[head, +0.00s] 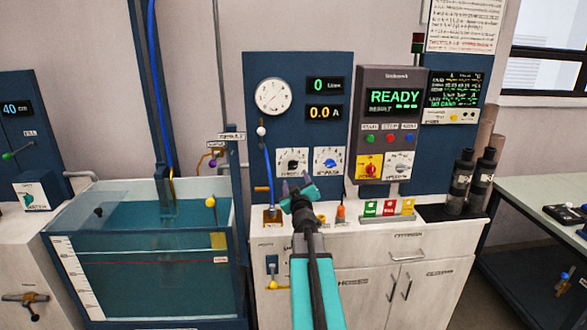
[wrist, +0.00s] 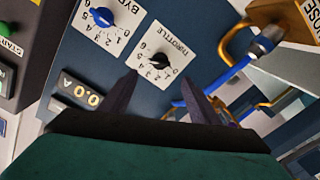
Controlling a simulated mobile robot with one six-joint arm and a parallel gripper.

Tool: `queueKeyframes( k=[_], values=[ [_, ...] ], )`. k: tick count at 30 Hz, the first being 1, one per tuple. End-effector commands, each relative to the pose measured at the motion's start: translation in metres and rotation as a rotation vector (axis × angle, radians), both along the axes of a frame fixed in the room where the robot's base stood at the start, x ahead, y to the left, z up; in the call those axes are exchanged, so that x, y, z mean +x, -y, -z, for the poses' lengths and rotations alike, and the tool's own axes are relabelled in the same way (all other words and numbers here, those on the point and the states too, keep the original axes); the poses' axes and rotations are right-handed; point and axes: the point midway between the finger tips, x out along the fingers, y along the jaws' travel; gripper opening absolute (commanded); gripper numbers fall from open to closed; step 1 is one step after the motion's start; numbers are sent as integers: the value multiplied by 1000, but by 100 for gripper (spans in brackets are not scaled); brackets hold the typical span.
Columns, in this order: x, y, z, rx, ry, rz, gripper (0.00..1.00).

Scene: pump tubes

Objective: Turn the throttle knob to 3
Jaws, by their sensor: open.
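The throttle knob (wrist: 159,61) is a small black knob on a white square dial plate with numbers and the word THROTTLE, upside down in the wrist view. In the head view this black knob (head: 292,163) sits on the left of two dials on the blue panel. Its exact setting is too small to read. My gripper (wrist: 160,77) is open and empty in the wrist view, its two dark fingers apart and pointing toward the throttle plate. In the head view my gripper (head: 296,186) is just below and in front of the throttle dial. I see no contact with the knob.
A blue bypass knob (head: 329,161) is right of the throttle. A round gauge (head: 273,97) and displays are above. A blue hose (head: 268,160) runs left of the throttle. The READY control box (head: 394,105) stands at right, with a water tank (head: 140,250) at left.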

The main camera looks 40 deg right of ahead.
Motion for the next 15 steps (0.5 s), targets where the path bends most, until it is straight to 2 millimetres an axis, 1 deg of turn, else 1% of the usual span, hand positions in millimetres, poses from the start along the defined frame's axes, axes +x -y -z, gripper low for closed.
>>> queueKeyframes(
  k=[1,15],
  values=[
    [4,4,0,0,0,0,56],
    [33,29,0,0,0,1,56]
  ],
)
